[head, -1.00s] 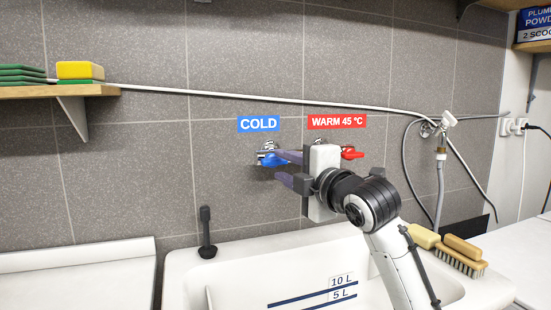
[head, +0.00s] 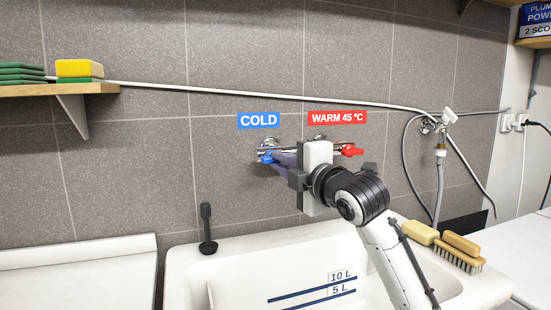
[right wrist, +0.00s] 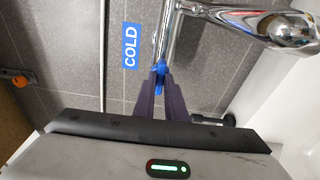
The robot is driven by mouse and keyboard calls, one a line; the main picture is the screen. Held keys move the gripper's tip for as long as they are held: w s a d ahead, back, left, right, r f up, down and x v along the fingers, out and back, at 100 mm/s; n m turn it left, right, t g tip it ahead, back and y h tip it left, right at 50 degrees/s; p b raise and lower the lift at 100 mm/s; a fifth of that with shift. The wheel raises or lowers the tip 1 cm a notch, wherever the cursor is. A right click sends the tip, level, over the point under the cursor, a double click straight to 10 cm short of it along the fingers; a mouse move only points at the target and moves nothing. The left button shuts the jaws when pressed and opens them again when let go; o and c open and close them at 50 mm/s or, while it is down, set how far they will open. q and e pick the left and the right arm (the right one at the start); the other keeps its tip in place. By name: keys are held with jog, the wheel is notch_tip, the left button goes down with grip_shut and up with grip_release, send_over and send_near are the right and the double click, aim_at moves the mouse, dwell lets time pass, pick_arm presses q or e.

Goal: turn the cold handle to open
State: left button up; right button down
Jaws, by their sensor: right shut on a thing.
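The blue cold handle (head: 267,157) sits on the chrome tap below the blue COLD sign (head: 259,121). My right gripper (head: 275,160) is shut on the handle, and its fingers hide part of it. In the right wrist view the two purple fingertips (right wrist: 160,85) close on the blue handle (right wrist: 160,70), one on each side. The red warm handle (head: 352,150) is to the right, below the red WARM 45 °C sign (head: 337,118), apart from the fingers. My left gripper is not in view.
A white sink (head: 185,262) with level marks lies below the taps. A black plunger-like tool (head: 207,230) stands at its left rim. A brush (head: 459,257) and soap (head: 422,232) lie at the right. A hose (head: 441,175) hangs at the wall.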

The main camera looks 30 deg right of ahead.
jog(key=n+p, duration=0.4)
jog(key=shift+r+g+p, duration=0.15)
jog(key=shift+g+p, duration=0.15)
jog(key=shift+p, duration=0.05)
dwell(0.5)
jog(key=n+p, duration=0.4)
jog(key=p, duration=0.2)
jog(key=shift+g, duration=0.4)
dwell(0.6)
